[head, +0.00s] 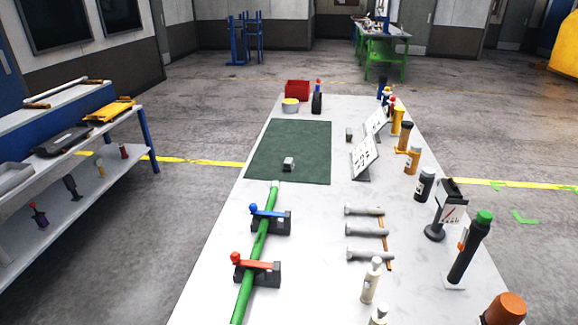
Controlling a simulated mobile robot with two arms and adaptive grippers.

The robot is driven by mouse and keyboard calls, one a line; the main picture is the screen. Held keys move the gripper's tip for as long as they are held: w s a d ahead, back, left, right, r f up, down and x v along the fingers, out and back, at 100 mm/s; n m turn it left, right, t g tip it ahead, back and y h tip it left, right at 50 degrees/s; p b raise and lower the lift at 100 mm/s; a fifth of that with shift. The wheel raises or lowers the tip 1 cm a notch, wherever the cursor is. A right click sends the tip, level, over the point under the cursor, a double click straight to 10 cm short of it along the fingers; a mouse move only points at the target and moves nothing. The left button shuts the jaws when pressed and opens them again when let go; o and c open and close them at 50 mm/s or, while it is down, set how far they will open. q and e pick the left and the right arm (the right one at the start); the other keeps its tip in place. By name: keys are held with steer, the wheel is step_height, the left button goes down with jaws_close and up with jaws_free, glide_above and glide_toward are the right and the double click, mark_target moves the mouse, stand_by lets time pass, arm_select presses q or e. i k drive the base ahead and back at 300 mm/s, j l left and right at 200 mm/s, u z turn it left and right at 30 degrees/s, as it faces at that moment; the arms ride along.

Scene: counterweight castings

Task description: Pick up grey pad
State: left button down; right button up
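A small block (288,164) with a light grey top and darker sides sits on the dark green mat (262,143), near the mat's front edge. A second small grey block (349,134) stands on the bare white table just right of the mat. Both are small in the head view, and I cannot tell for certain which is the grey pad. Neither of my grippers shows in the head view, so nothing is seen touching either block.
A green bar (243,290) lies in clamps with blue (270,212) and red handles (255,262). Several bolts (367,232), bottles and signs (365,157) line the table's (215,270) right side. A red bin (297,90) stands at the back. A shelf unit (85,185) stands left.

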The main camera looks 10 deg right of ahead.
mark_target(288, 164)
steer(key=u, duration=0.15)
steer(key=j+u, duration=0.2)
steer(key=j, duration=0.15)
steer(key=i+j+u, duration=0.3)
steer(key=j+u, duration=0.15)
steer(key=j, duration=0.15)
steer(key=i+j+u, duration=0.2)
steer(key=i+j, duration=0.95)
steer(key=i+z, duration=0.6)
steer(key=z, duration=0.2)
steer(key=i+j+z, duration=0.1)
steer(key=i+z, duration=0.2)
steer(key=z, duration=0.15)
steer(key=i+j+z, duration=0.2)
steer(key=z, duration=0.2)
steer(key=i, duration=0.1)
